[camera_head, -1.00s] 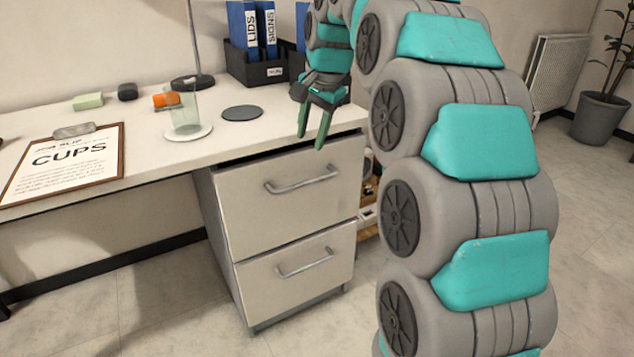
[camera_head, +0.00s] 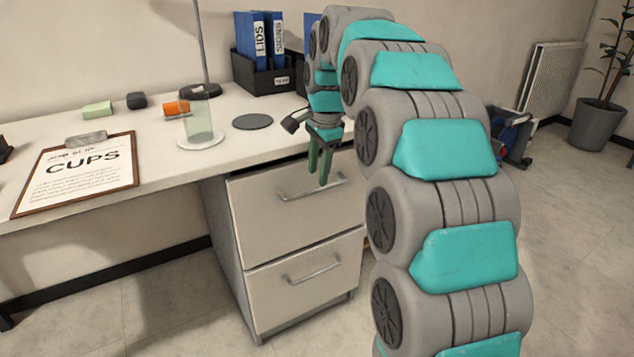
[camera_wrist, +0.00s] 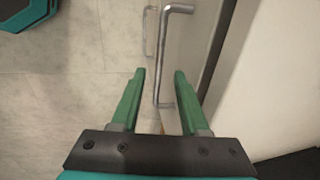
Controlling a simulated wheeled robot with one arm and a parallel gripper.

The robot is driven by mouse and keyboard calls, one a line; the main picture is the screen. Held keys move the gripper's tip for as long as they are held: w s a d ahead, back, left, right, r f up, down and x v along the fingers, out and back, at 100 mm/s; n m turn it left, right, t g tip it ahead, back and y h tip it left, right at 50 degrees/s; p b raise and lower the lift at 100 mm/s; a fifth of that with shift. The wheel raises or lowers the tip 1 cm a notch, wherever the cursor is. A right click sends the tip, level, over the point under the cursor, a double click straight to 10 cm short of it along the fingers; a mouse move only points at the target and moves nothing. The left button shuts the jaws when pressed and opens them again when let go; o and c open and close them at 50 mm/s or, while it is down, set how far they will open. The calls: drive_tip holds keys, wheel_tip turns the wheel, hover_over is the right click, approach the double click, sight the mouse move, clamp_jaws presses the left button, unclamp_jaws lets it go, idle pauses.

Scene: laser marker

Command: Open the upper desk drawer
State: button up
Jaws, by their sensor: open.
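The upper desk drawer (camera_head: 265,220) is a pale front below the desk top, and it looks closed. Its metal bar handle (camera_head: 298,194) runs across the front. In the wrist view the upper handle (camera_wrist: 163,60) lies ahead, between the lines of the two green fingers. My gripper (camera_head: 319,184) is open and empty, fingers pointing down in front of the upper drawer near the right part of its handle. In the wrist view my gripper (camera_wrist: 160,74) has a clear gap between its fingertips, with the handle's near end showing in it. I cannot tell if they touch.
The lower drawer (camera_head: 290,295) has a similar handle (camera_head: 312,273). On the desk top (camera_head: 215,155) are a clipboard (camera_head: 78,178), a clear cup (camera_head: 197,122), a dark disc (camera_head: 252,121) and a binder box (camera_head: 268,75). Open floor (camera_head: 165,305) lies to the left.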

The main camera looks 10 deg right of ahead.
sight(316, 189)
drive_tip(key=shift+w+a+f, duration=0.1)
drive_tip(key=shift+w+f, duration=0.05)
drive_tip(key=shift+f, duration=0.85)
drive_tip(key=shift+w+f, duration=0.15)
drive_tip(key=shift+f, duration=0.8)
drive_tip(key=shift+c, duration=0.4)
clamp_jaws()
